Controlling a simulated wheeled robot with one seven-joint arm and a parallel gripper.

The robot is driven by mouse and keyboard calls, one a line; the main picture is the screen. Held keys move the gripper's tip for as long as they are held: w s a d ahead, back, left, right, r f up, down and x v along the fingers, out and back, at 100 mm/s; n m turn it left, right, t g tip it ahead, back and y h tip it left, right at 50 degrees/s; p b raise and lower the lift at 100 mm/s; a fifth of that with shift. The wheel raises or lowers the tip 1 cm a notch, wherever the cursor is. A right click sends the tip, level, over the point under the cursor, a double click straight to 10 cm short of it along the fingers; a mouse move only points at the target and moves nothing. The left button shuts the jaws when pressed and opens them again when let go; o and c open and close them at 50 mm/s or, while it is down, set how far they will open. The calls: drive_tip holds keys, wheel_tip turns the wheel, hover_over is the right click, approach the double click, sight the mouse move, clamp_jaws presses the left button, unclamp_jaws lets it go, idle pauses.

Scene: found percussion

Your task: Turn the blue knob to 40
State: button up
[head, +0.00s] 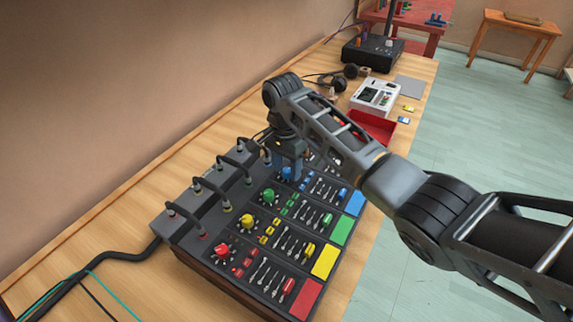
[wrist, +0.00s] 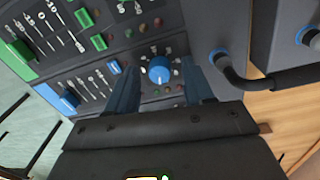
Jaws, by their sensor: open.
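The blue knob (wrist: 158,70) sits on the blue row of a black control panel and has a pale pointer mark on its top. Small white numbers ring it in the wrist view, too small to read. In the head view the blue knob (head: 287,173) shows just below my gripper (head: 289,165). In the wrist view my gripper (wrist: 162,90) is open, its two blue-grey fingers pointing at the panel on either side of the knob. I cannot tell whether a finger touches it.
The panel (head: 215,262) also has red (head: 222,250), yellow (head: 247,221) and green (head: 269,196) knobs, with sliders and coloured pads. Black cables (head: 185,212) arch along its left side. A red tray (head: 372,128) and a white device (head: 376,97) lie farther along the wooden table.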

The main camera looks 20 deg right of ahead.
drive_tip(key=shift+c, duration=0.3)
clamp_jaws()
drive_tip(key=shift+n+p, duration=0.7)
drive_tip(key=shift+n, duration=0.6)
drive_tip(key=n, duration=0.2)
drive_tip(key=shift+n, duration=0.4)
drive_tip(key=n, duration=0.6)
